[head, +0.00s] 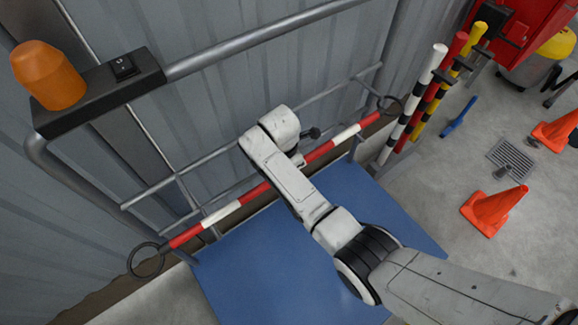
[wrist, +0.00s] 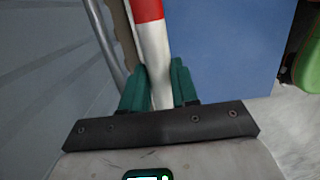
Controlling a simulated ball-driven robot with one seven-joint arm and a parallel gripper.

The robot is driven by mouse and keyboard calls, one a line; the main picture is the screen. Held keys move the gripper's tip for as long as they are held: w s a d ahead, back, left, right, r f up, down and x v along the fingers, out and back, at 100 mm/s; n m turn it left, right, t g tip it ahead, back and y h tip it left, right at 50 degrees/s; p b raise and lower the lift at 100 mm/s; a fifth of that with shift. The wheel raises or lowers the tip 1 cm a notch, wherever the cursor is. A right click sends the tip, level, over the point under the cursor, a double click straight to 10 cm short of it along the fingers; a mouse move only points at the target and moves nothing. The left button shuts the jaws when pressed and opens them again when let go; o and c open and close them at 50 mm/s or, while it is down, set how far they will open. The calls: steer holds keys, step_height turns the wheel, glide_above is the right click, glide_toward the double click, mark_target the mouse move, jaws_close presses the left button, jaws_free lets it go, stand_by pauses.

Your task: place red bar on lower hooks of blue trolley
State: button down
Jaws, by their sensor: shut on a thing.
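The red-and-white bar (head: 226,211) runs diagonally along the trolley's rail frame in the head view, with a dark ring at each end. My gripper (wrist: 159,82) has its green fingers shut around a white section of the bar (wrist: 153,45) in the wrist view. In the head view my arm covers the fingers and part of the bar. The blue trolley (head: 245,270) has a flat blue deck and a grey tube frame; its deck also shows in the wrist view (wrist: 225,45). I cannot make out the lower hooks or whether the bar touches them.
A grey handle rail (head: 250,40) carries a black switch box (head: 100,92) and an orange beacon (head: 48,75). A corrugated wall lies behind the frame. Striped posts (head: 412,105) stand right of the bar's far end. Orange cones (head: 492,208) stand on the floor at right.

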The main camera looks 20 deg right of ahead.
steer(key=shift+f, duration=0.1)
steer(key=c, duration=0.9)
jaws_free()
steer(key=shift+o, duration=0.2)
step_height(320, 180, up, 12)
steer(key=a+p, duration=0.1)
steer(key=p, duration=0.1)
steer(key=shift+s+a, duration=0.15)
steer(key=shift+a, duration=0.05)
